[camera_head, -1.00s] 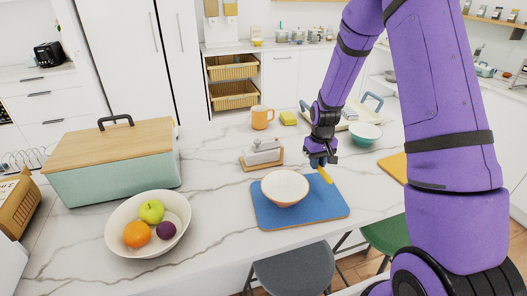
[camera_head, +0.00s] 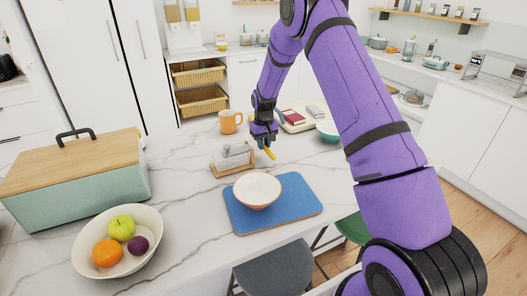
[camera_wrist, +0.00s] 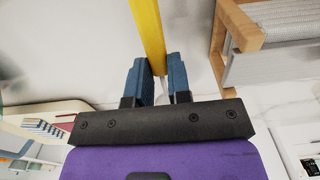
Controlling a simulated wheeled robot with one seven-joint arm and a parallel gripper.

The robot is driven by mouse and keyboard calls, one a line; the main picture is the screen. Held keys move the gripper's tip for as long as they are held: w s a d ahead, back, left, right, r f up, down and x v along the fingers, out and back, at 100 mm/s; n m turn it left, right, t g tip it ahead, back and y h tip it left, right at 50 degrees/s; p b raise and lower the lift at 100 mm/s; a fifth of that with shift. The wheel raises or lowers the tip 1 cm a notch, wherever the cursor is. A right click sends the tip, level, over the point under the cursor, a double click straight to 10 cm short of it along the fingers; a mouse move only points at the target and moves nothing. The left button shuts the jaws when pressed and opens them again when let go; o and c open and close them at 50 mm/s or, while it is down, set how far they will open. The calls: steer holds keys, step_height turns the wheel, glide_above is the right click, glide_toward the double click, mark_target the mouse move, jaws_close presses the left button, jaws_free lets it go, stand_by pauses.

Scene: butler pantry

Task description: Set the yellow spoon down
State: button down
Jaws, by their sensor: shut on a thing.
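The yellow spoon (camera_head: 269,153) is held in my gripper (camera_head: 263,140), above the counter behind the blue mat. In the wrist view the spoon's yellow part (camera_wrist: 147,35) stretches up and away from between the blue fingers of my gripper (camera_wrist: 163,75), which are shut on it. The end between the fingers is partly hidden. The spoon is off the counter, as far as the head view shows. A blue mat (camera_head: 302,201) lies on the counter, with a white and orange bowl (camera_head: 257,191) on it.
A wooden-based holder (camera_head: 232,160) stands just left of my gripper. An orange mug (camera_head: 230,121) stands behind it. A tray (camera_head: 292,121) and a teal bowl (camera_head: 328,132) are to the right. A fruit bowl (camera_head: 80,257) and a teal box (camera_head: 90,190) are at left.

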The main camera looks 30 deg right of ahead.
mark_target(264, 156)
steer(key=shift+f, duration=1.8)
steer(key=c, duration=1.1)
jaws_free()
steer(key=shift+f, duration=0.15)
steer(key=shift+o, duration=0.2)
